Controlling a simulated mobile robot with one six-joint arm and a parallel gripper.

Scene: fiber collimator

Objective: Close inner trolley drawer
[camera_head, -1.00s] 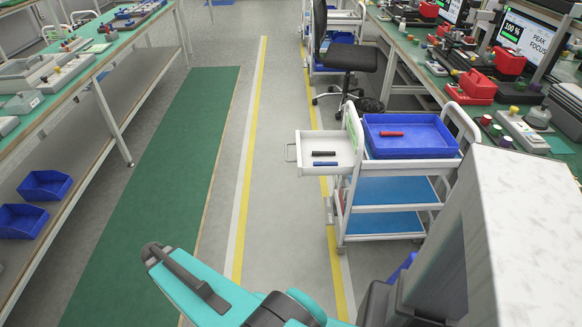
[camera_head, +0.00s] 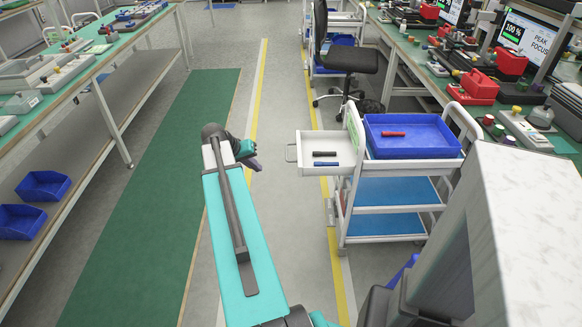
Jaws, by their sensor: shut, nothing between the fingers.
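The white trolley (camera_head: 392,227) stands right of centre, with a blue tray on its top shelf. Its white inner drawer (camera_head: 309,170) is pulled out to the left, with a handle (camera_head: 290,153) on its left end. A black pen-like item (camera_head: 325,153) and a blue one (camera_head: 325,163) lie in the drawer. My gripper (camera_head: 256,163) is at the end of the teal arm, left of the drawer handle and apart from it. It is small and partly hidden by the wrist; it looks shut and empty.
The blue tray (camera_head: 370,153) on the trolley holds a red item (camera_head: 394,134). A black chair (camera_head: 346,60) stands behind the trolley. A workbench (camera_head: 70,75) runs along the left, another along the right. The floor between the green mat (camera_head: 165,190) and the trolley is free.

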